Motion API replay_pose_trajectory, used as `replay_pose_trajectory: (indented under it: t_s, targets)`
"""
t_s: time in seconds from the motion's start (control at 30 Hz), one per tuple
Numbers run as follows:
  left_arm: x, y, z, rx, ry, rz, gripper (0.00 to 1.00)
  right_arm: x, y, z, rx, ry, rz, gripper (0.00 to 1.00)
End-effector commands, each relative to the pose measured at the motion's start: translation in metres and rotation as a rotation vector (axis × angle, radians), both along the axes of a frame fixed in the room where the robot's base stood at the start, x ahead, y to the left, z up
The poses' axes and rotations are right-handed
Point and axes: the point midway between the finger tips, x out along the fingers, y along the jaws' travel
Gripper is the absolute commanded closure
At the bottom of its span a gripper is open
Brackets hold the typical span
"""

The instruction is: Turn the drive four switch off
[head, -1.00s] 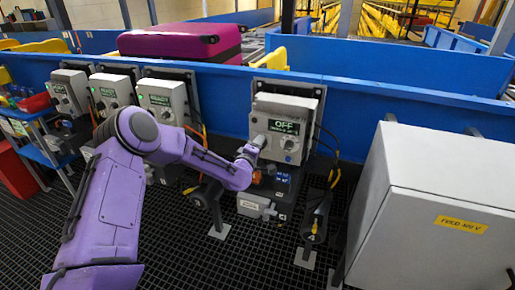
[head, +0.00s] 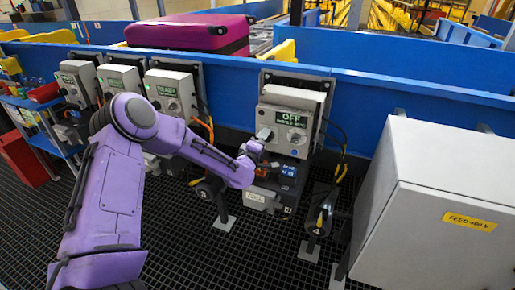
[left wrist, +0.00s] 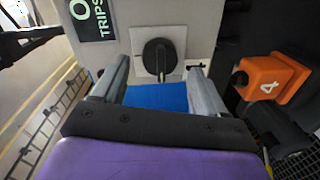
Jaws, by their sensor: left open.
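My left gripper (head: 264,137) is at the front of this box. In the left wrist view its fingers (left wrist: 160,72) are open, one on either side of the knob, with gaps between. Whether they touch the panel I cannot tell. My right gripper is not in view.
An orange part marked 4 (left wrist: 273,77) is close to the right finger. Similar boxes with READY displays (head: 172,92) stand to the left. A large grey cabinet (head: 440,190) stands at right. A blue conveyor wall (head: 400,80) runs behind; a magenta suitcase (head: 190,32) lies beyond it.

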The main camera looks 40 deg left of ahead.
Motion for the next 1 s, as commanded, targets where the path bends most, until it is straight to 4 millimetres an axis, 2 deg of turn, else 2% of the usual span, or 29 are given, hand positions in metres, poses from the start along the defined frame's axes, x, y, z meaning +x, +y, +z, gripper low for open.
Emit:
replay_pose_trajectory:
  t_s: [0.1,0.2,0.33,0.5,1.0]
  targets:
    - [-0.03,-0.007,0.003,-0.005,-0.001,-0.001,0.27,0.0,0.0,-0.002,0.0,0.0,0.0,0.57]
    - [-0.051,-0.012,0.004,-0.005,-0.001,0.0,0.27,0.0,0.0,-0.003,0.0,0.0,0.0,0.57]
    - [-0.07,-0.016,0.006,-0.002,-0.001,0.0,0.27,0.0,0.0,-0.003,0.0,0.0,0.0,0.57]
    - [-0.077,-0.018,0.006,-0.002,-0.002,0.001,0.27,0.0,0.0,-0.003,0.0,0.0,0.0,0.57]
    - [-0.077,-0.017,0.004,0.039,0.016,-0.001,0.27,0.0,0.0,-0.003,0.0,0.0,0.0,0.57]
